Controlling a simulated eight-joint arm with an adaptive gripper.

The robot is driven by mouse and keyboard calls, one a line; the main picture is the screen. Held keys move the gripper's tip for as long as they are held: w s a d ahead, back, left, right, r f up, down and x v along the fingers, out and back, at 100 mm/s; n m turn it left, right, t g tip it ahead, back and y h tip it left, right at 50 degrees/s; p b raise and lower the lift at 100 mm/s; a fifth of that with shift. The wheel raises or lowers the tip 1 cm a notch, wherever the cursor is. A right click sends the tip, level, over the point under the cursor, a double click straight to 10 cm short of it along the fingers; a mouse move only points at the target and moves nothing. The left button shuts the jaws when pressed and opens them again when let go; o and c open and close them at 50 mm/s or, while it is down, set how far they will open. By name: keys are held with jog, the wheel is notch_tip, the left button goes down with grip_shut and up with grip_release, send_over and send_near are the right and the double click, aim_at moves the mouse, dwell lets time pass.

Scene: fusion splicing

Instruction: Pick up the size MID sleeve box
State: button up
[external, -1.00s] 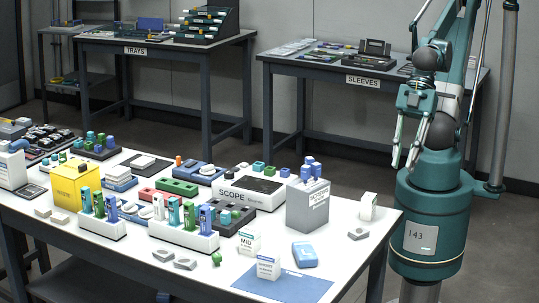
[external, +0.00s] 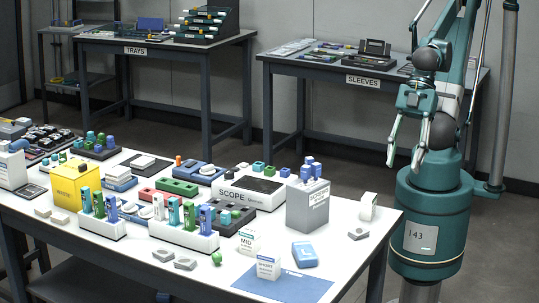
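The MID sleeve box (external: 248,241) is a small white box with a dark "MID" label. It stands upright on the white table, at the edge of a blue mat (external: 300,287). A similar white box marked "SHORT" (external: 268,267) stands on the mat in front of it. My gripper (external: 405,160) hangs in the air to the right of the table, well apart from the MID box. Its two fingers are spread and nothing is between them.
A grey box with blue tops (external: 308,205), a blue device (external: 304,254) and a white dispenser (external: 368,207) stand between my gripper and the MID box. The SCOPE unit (external: 247,192) and racks of coloured tubes (external: 184,236) are to the left. A SLEEVES table (external: 363,80) stands behind.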

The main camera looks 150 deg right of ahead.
jog(key=w, duration=0.1)
jog(key=m+g+h+p, duration=0.4)
jog(key=m+g+p, duration=0.5)
jog(key=m, duration=0.9)
send_over(254, 231)
jog(key=a+p, duration=0.2)
jog(key=a, duration=0.1)
notch_tip(254, 231, down, 10)
jog(key=t, duration=0.2)
jog(key=shift+w+d+f+m+h+p, duration=0.2)
jog(key=shift+d+f+m+h+p, duration=0.15)
jog(key=shift+d, duration=0.25)
jog(key=shift+x, duration=1.3)
jog(key=shift+b, duration=0.3)
